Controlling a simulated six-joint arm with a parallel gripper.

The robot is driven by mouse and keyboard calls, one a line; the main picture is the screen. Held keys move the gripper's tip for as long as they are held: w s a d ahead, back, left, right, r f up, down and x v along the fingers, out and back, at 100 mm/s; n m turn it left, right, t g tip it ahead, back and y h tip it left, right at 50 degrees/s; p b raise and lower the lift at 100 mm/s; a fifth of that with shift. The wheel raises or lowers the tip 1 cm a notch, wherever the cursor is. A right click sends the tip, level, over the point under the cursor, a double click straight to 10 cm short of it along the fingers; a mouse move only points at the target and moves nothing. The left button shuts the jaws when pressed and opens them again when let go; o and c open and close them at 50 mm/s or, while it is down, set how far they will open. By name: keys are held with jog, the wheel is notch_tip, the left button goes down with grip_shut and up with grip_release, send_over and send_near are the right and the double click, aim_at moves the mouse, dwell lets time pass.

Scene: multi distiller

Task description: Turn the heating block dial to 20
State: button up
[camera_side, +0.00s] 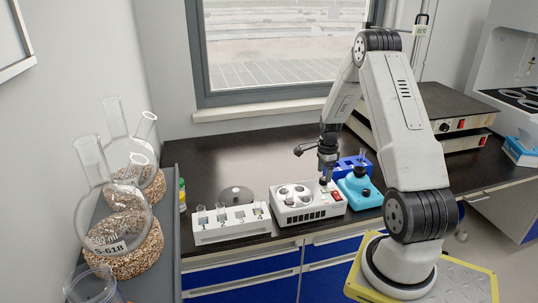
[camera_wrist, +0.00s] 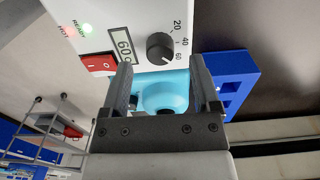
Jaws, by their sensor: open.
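The heating block (camera_side: 308,206) is a white box with round wells on top, on the dark bench near its front edge. In the wrist view its white panel (camera_wrist: 205,12) carries a black round dial (camera_wrist: 160,46) with marks 20, 40 and 60. A small display (camera_wrist: 124,44) seems to read 60. My gripper (camera_wrist: 161,64) is open and empty; the dial shows between and just beyond its fingertips. I cannot tell the exact gap or where the dial's pointer sits. In the side view my gripper (camera_side: 326,178) is over the block's right end and hides the dial.
A red switch (camera_wrist: 98,64) sits beside the dial, with red and green lights lit. A turquoise device (camera_side: 360,190) and a blue rack (camera_side: 352,165) stand close right of the block. A white tube rack (camera_side: 232,223) stands left of it. The bench behind is mostly clear.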

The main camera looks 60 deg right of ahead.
jog(key=shift+f, duration=1.3)
grip_shut()
